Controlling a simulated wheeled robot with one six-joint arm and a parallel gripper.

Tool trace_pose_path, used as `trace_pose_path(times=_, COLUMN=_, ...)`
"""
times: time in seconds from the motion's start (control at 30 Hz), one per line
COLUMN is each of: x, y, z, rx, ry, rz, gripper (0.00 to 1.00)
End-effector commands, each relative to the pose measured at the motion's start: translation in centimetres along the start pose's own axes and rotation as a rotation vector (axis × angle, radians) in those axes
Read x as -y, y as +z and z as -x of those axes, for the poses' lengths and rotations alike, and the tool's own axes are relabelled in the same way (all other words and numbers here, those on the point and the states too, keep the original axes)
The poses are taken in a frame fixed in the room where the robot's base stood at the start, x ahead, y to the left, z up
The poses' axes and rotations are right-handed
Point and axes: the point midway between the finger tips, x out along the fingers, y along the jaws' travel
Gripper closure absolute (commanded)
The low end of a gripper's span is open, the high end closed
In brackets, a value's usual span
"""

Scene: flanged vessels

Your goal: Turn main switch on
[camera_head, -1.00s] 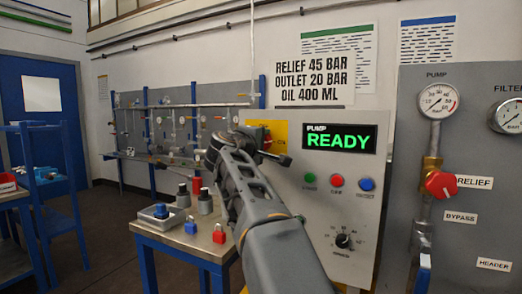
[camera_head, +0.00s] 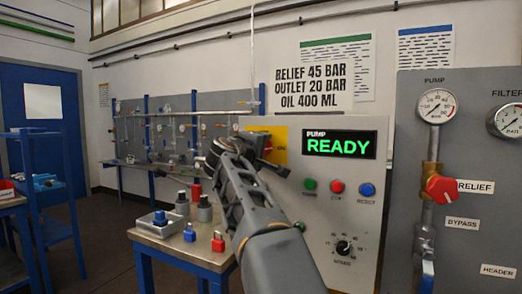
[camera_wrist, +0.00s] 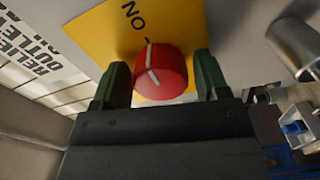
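The main switch is a red round knob (camera_wrist: 160,73) with a white line across it, on a yellow plate (camera_wrist: 105,35). The plate bears an "ON" label and a tick, upside down in the wrist view; the knob's white line points toward that tick. My gripper (camera_wrist: 160,68) is open, one dark green finger on each side of the knob, with small gaps visible. In the head view the yellow plate (camera_head: 279,135) is on the upper left of the pump panel, and my gripper (camera_head: 268,154) mostly hides the knob.
The pump panel (camera_head: 372,210) has a READY display (camera_head: 340,145), green, red and blue buttons and a black dial (camera_head: 343,246). A table (camera_head: 180,250) with padlocks and small vessels stands left of my arm. A gauge panel (camera_head: 465,140) with a red relief knob is at right.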

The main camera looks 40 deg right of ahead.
Motion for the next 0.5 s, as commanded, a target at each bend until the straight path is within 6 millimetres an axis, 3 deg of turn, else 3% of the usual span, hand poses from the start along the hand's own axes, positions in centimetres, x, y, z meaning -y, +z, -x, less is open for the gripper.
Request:
trace_pose_path(times=0.13, x=0.0, y=0.0, z=0.0, rx=-0.001, ry=0.001, rz=0.001, gripper=0.2)
trace_pose_path(times=0.37, x=0.0, y=-0.1, z=0.1, rx=-0.002, ry=0.001, rz=0.002, gripper=0.2)
trace_pose_path(times=0.5, x=0.0, y=-0.1, z=1.2, rx=-0.004, ry=0.001, rz=0.002, gripper=0.2)
